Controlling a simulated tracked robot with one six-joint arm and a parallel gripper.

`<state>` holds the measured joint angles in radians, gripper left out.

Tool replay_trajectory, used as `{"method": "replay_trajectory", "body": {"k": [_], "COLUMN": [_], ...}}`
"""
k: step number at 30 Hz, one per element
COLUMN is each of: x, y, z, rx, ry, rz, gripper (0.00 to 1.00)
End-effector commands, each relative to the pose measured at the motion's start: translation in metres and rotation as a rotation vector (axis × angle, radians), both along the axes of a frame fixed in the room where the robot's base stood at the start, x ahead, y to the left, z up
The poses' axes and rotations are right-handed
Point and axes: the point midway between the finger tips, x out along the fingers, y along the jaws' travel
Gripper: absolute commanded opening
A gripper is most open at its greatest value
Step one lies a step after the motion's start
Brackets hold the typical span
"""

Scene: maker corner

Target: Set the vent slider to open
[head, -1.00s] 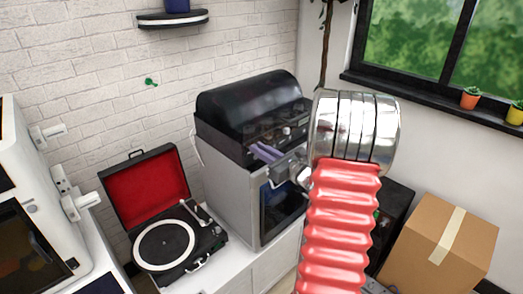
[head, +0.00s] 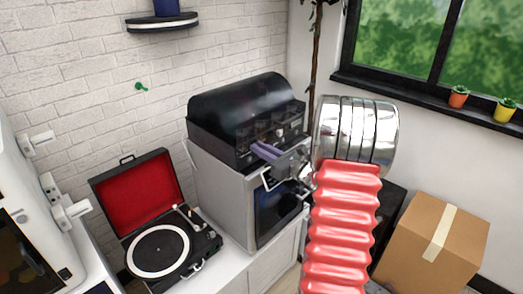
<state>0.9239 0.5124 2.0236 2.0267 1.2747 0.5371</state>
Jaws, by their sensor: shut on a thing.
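The black machine with a rounded hood (head: 240,108) stands on a grey cabinet with a dark glass door. Its front panel carries small knobs and controls. My gripper (head: 261,150), with purple fingers, is at the lower edge of this front panel, left of its middle. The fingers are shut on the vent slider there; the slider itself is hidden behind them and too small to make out. Its setting cannot be read. My red ribbed arm and shiny metal joint cover the area to the right of the machine.
An open record player (head: 158,250) with a red-lined lid is left of the machine on a white counter. A white device (head: 30,215) is at far left. A cardboard box (head: 420,245) is at right. Cactus pots (head: 458,98) stand on the windowsill.

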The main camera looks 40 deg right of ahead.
Motion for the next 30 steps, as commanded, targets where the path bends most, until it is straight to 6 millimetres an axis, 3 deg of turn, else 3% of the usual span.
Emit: {"method": "replay_trajectory", "body": {"k": [2,3,10,22,30], "x": [0.000,0.000,0.000,-0.005,-0.040], "y": [-0.005,-0.005,-0.003,-0.002,-0.006], "z": [0.001,0.001,0.001,0.000,0.000], "rx": [-0.001,-0.001,-0.001,0.000,-0.002], "ry": [-0.001,-0.001,-0.001,0.000,0.000], "rz": [-0.013,-0.013,-0.008,-0.004,-0.006], "gripper": [0.00,0.16,0.32,0.33,0.33]}}
